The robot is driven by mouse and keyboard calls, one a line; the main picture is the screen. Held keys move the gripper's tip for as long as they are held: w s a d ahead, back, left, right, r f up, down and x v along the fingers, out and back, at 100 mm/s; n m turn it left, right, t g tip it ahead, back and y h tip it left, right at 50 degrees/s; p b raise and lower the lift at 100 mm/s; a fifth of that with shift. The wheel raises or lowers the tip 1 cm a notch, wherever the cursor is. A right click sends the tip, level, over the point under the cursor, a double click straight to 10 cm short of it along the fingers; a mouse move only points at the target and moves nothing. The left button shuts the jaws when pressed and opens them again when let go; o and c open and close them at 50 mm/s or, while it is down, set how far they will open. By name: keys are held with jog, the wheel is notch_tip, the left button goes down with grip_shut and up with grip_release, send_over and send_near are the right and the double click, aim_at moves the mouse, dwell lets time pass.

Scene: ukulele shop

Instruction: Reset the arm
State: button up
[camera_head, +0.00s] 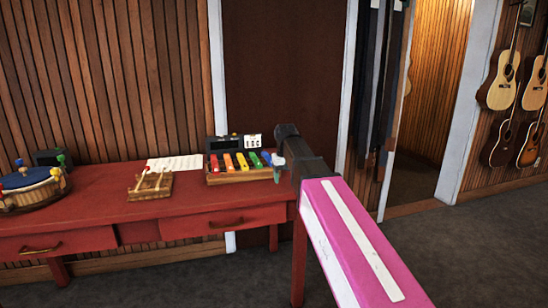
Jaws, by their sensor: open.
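My pink and white arm reaches from the lower right towards the red table (130,207). Its dark end link stands in front of the table's right end. My gripper (279,167) shows only as a small grey part beside that dark link, just right of the coloured bars. It is open, and I see nothing held in it. Most of the gripper is hidden behind the dark link. I cannot tell whether it touches anything.
On the table are a blue-topped round drum (27,183), a small wooden frame (150,186), white sheets (174,162), a coloured-bar instrument (234,172) and a dark box (222,144). Guitars (501,78) hang at right. The grey floor (470,250) at right is clear.

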jog(key=s+d+f+m, duration=0.1)
jog(key=s+d+f, duration=0.4)
jog(key=f, duration=0.5)
jog(key=s+d+f, duration=0.5)
jog(key=s+f, duration=0.1)
jog(key=f, duration=0.4)
jog(key=s+d+f+m, duration=0.1)
jog(key=s+d+f, duration=0.3)
jog(key=f, duration=0.6)
jog(key=shift+s+d+m, duration=0.3)
jog(key=shift+s+d, duration=0.1)
jog(key=shift+s, duration=0.85)
jog(key=shift+f, duration=0.1)
